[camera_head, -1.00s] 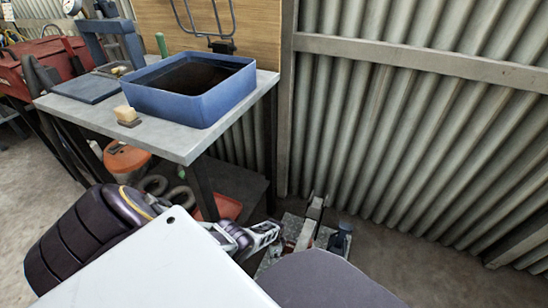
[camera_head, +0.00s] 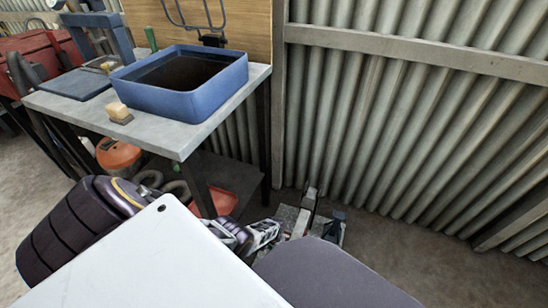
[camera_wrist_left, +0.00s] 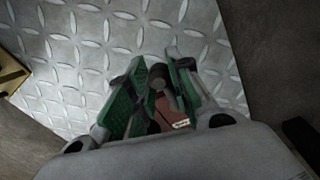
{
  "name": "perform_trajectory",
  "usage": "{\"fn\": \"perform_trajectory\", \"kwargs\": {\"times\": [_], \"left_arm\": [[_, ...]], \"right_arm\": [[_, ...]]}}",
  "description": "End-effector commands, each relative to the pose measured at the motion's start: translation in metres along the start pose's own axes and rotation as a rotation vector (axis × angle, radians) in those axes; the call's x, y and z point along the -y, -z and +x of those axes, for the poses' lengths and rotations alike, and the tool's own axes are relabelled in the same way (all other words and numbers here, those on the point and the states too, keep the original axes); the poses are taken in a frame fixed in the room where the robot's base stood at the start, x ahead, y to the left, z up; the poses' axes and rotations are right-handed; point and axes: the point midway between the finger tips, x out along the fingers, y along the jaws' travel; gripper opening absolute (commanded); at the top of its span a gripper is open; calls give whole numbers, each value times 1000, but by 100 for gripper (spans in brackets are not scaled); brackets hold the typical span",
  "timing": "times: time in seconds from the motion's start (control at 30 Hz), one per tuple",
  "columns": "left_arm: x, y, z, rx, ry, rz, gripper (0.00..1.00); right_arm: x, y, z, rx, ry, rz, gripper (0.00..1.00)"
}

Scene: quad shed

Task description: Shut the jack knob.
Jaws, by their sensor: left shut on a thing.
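The jack (camera_head: 308,208) stands low on the floor by the corrugated wall, on a diamond-tread metal plate (camera_wrist_left: 70,60). My left gripper (camera_head: 270,236) reaches down to it from the left in the head view. In the left wrist view the gripper (camera_wrist_left: 155,85) has its green-padded fingers close around a small dark knob (camera_wrist_left: 158,76). A reddish part with a pale label (camera_wrist_left: 171,115) sits just below the knob, also between the fingers. The gripper is shut on the knob; the fingers hide part of it. My right gripper is out of view.
A workbench (camera_head: 187,140) with a blue basin (camera_head: 190,105) stands left of the jack. An orange container (camera_head: 118,155) and hoses lie beneath it. The corrugated wall (camera_head: 400,130) closes off the back. Bare floor (camera_head: 430,255) lies to the right.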

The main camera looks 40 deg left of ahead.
Motion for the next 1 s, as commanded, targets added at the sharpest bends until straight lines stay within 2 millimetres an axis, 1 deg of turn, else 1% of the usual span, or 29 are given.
{"fn": "perform_trajectory", "kwargs": {"times": [0.03, 0.3, 0.77, 0.8, 0.97, 1.0], "left_arm": [[-1, -2, 1, 5, 0, -22, 0], [-6, -2, 1, 1, 0, -104, 0], [-8, -2, 2, 1, -1, -121, 0], [-8, -2, 2, 1, -1, -121, 22], [-8, -1, 1, 0, -1, -120, 43], [-8, -1, 1, -1, -1, -120, 44]], "right_arm": [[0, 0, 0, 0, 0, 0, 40], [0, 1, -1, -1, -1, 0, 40], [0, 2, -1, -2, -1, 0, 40], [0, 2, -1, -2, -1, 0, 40], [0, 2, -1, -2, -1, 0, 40], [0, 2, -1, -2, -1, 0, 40]]}}
